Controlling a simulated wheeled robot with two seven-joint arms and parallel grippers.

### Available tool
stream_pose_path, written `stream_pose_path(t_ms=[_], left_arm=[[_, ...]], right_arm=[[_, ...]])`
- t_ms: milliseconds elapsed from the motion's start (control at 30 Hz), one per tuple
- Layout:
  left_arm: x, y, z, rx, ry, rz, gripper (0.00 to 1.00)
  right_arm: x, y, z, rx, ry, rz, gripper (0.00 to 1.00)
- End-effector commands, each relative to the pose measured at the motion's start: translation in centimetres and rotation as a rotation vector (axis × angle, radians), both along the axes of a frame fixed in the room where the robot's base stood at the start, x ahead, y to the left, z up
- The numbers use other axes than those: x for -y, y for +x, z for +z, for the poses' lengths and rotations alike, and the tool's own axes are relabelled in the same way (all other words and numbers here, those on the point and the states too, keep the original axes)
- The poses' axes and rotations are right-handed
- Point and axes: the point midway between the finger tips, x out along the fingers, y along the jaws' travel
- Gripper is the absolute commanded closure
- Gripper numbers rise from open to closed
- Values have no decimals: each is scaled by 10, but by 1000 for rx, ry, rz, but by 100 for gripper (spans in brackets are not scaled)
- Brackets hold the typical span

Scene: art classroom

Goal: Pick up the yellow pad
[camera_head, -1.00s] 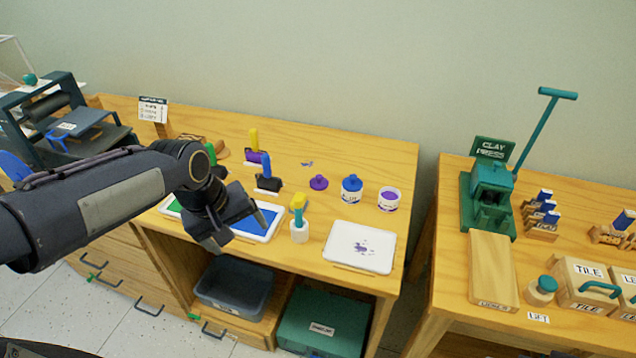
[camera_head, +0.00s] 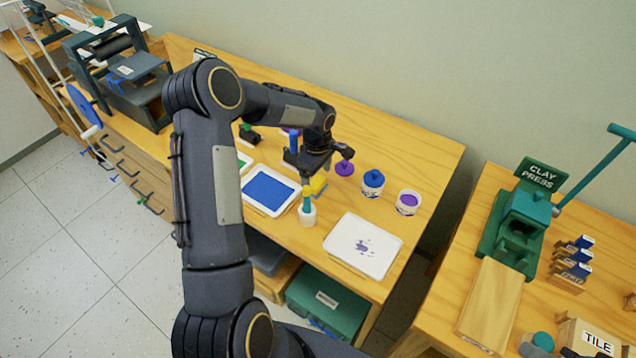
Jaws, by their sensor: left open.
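A small yellow pad (camera_head: 318,186) lies on the wooden table, just behind a white cup (camera_head: 307,215) that holds a teal-handled tool with a yellow top. The tool and cup partly cover my view of the pad's near side. My left gripper (camera_head: 325,166) is open and empty above and just behind the pad, with its fingers pointing down. I cannot tell whether a finger touches the pad. My right gripper is not in view.
A blue paint tray (camera_head: 270,190) lies left of the cup, and a white tray with purple spots (camera_head: 362,246) lies right. A blue-lidded jar (camera_head: 372,183) and an open purple jar (camera_head: 408,202) stand close by. A blue-handled tool (camera_head: 294,142) stands beside the gripper.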

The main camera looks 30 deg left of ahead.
Motion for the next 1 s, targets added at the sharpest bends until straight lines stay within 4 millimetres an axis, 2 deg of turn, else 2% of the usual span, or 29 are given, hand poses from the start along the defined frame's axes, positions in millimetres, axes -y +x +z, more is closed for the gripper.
stream_pose_path(t_ms=[67,200,467,567,833,867,1000], left_arm=[[-1,-1,-11,-5,-4,1,18],[-1,-1,-29,-3,-2,0,18],[-1,0,-33,0,0,-1,18],[-1,0,-33,-1,0,-1,29],[-1,0,-33,-1,0,-1,64],[-1,0,-33,-1,0,-1,67],[-1,0,-32,0,0,-1,67]], right_arm=[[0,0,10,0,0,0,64],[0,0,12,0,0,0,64],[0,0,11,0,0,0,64],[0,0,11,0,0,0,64],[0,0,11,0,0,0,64],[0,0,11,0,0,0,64],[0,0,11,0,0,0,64]])
